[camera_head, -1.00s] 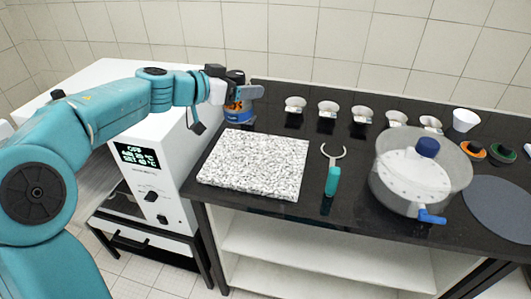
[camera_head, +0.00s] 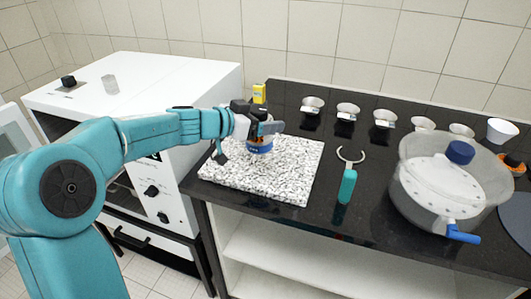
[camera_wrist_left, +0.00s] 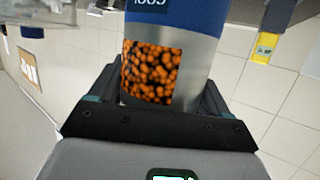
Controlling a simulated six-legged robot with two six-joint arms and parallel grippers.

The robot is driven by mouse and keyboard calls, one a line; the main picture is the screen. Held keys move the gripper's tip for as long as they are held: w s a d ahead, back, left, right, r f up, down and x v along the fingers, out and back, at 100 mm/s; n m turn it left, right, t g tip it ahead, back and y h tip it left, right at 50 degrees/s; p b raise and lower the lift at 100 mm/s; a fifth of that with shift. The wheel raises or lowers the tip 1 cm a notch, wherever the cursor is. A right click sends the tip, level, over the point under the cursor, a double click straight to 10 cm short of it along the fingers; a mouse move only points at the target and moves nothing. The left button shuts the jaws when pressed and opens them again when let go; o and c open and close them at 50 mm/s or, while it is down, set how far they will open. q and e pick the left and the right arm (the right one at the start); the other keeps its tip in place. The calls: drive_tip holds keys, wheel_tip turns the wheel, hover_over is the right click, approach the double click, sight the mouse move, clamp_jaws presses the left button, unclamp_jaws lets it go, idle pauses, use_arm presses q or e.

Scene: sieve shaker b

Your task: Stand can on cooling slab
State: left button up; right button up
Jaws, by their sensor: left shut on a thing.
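The can (camera_head: 259,146) is blue and silver with a picture of orange balls on its label. My left gripper (camera_head: 262,131) is shut on it, and the can fills the space between the fingers in the left wrist view (camera_wrist_left: 160,60). In the head view the can is over the back part of the speckled white cooling slab (camera_head: 255,185). I cannot tell whether its base touches the slab. My right gripper is not in view.
A white oven (camera_head: 150,90) stands left of the black bench. A teal-handled tool (camera_head: 347,186) lies right of the slab, and a clear vessel (camera_head: 440,195) stands farther right. Several small dishes (camera_head: 348,111) line the back. A yellow item (camera_head: 259,93) stands behind the can.

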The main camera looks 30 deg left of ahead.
sight(264, 141)
use_arm(q)
drive_tip(key=shift+s+f, duration=0.25)
drive_tip(key=shift+f, duration=0.35)
drive_tip(key=f+b, duration=0.1)
drive_tip(key=f, duration=0.1)
drive_tip(key=f+b, duration=0.1)
drive_tip(key=f, duration=0.1)
drive_tip(key=shift+w+f+b, duration=0.2)
drive_tip(key=shift+f+b, duration=0.05)
drive_tip(key=shift+b, duration=0.15)
drive_tip(key=shift+f, duration=0.15)
drive_tip(key=shift+d+f, duration=0.1)
drive_tip(key=shift+f, duration=0.1)
drive_tip(key=o, duration=1.4)
